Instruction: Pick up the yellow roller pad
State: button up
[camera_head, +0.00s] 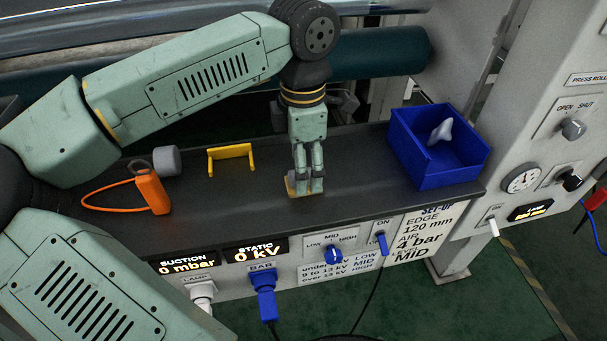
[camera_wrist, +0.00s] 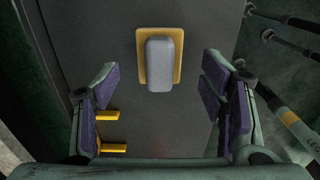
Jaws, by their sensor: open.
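The yellow roller pad (camera_wrist: 141,62) appears to be the flat yellow plate with a pale grey rounded block on top, lying on the dark bench in the wrist view. Only a yellow edge of it (camera_head: 290,187) shows in the head view, the rest hidden behind my fingers. My gripper (camera_head: 305,186) points down at the bench, right over the pad. In the wrist view my gripper (camera_wrist: 160,88) is open, with its purple-padded fingers apart to the left and right of the pad. Nothing is held, and neither finger appears to touch the pad.
A yellow bracket (camera_head: 231,153) stands left of my gripper. Farther left are a grey cylinder (camera_head: 167,161) and an orange tool with a looped cord (camera_head: 151,192). A blue bin (camera_head: 440,170) holding a pale cloth-like thing (camera_head: 441,131) stands at the right. A dark roller (camera_head: 385,52) runs behind.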

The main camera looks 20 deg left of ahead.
jog(key=shift+f, duration=1.35)
jog(key=shift+c, duration=0.5)
jog(key=c, duration=1.1)
jog(key=shift+r, duration=0.15)
jog(key=shift+r+p, duration=0.45)
jog(key=shift+r, duration=0.2)
notch_tip(320, 180, up, 2)
jog(key=shift+r+p, duration=0.25)
jog(key=shift+p, duration=0.35)
jog(key=s+d, duration=0.3)
jog(key=d, duration=0.1)
jog(key=s+d+b, duration=0.1)
jog(key=s+d, duration=0.3)
jog(key=s+d+r+b, duration=0.1)
jog(key=s+d, duration=0.2)
jog(key=d, duration=0.1)
jog(key=shift+s+d, duration=0.1)
jog(key=shift+s, duration=0.1)
